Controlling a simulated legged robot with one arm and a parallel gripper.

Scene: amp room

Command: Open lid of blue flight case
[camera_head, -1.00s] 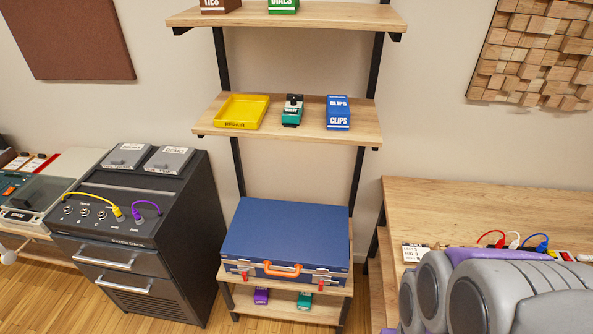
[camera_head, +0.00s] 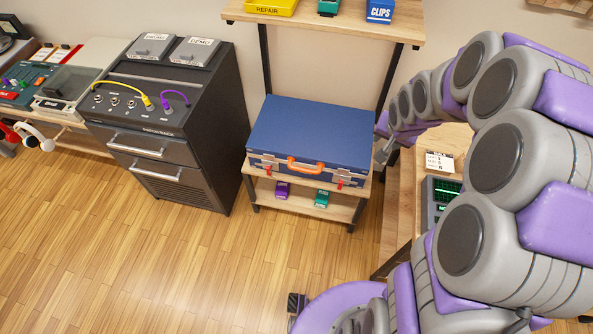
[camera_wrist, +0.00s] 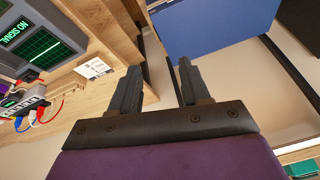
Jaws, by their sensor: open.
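The blue flight case (camera_head: 308,133) lies flat with its lid shut on a wooden shelf in the head view. Its front has an orange handle (camera_head: 305,165) and two metal latches with red tabs, one at the left (camera_head: 268,169) and one at the right (camera_head: 342,179). My gripper (camera_wrist: 157,82) is open and empty in the wrist view. In the head view its end is small, just right of the case, and appears apart from it.
A dark rack cabinet (camera_head: 175,125) stands left of the case. A wooden desk (camera_head: 405,190) with a green-screened device (camera_head: 441,196) stands to the right. The shelf above holds a yellow tray (camera_head: 270,5) and a blue clips box (camera_head: 380,10). The wooden floor in front is clear.

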